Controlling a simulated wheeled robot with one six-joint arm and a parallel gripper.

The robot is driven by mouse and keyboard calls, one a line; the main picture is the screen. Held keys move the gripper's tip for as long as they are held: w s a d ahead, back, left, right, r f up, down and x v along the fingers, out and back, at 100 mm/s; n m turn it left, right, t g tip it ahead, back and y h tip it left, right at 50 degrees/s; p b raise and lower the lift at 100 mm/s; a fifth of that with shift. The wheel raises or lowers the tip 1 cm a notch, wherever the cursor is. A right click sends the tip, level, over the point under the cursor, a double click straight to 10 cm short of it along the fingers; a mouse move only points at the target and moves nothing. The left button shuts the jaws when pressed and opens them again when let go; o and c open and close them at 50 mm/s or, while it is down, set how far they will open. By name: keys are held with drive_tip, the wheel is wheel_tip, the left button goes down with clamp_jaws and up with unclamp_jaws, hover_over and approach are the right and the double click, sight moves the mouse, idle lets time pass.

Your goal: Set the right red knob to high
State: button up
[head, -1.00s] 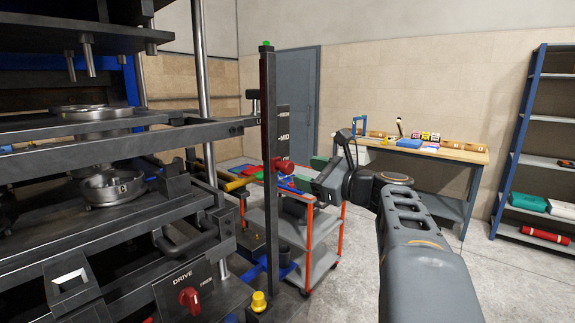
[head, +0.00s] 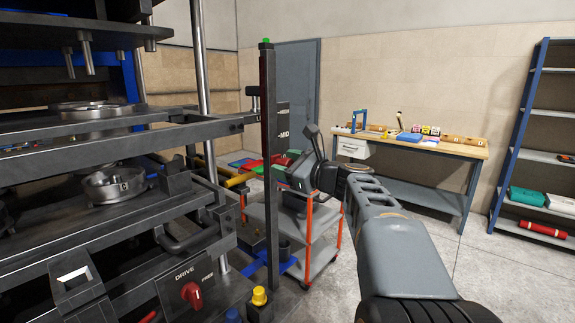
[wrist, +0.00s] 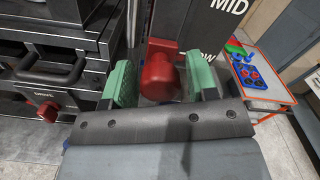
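The right red knob (wrist: 160,76) sits on a dark panel with white lettering; MID and part of LOW are readable in the wrist view. My gripper (wrist: 163,84) is open, with one green pad on each side of the knob. Narrow gaps seem to remain between pads and knob. In the head view my gripper (head: 284,173) is at the dark post, and the knob is mostly hidden there. The knob's pointer setting cannot be made out. Another red knob, marked DRIVE (head: 191,295), is on the lower press panel and also shows in the wrist view (wrist: 48,111).
The press (head: 110,235) with metal bars fills the left. A dark upright post (head: 269,150) stands beside my gripper. A red-framed cart (head: 310,240) with coloured parts is behind it. A workbench (head: 440,150) and blue shelf (head: 518,140) stand at the back right, with open floor before them.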

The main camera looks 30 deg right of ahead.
clamp_jaws()
wheel_tip(320, 180, up, 12)
drive_tip(key=p, duration=0.8)
drive_tip(key=shift+r+p, duration=0.2)
drive_tip(key=shift+p, duration=0.15)
drive_tip(key=shift+s+r, duration=0.1)
drive_tip(key=shift+r, duration=0.15)
drive_tip(key=shift+c, duration=0.8)
unclamp_jaws()
drive_tip(key=o, duration=0.3)
drive_tip(key=shift+f, duration=0.15)
drive_tip(key=shift+o, duration=0.2)
drive_tip(key=b+v, duration=0.3)
drive_tip(key=v, duration=1)
drive_tip(key=shift+s+b, duration=0.3)
drive_tip(key=shift+b, duration=0.05)
drive_tip(key=shift+d, duration=0.1)
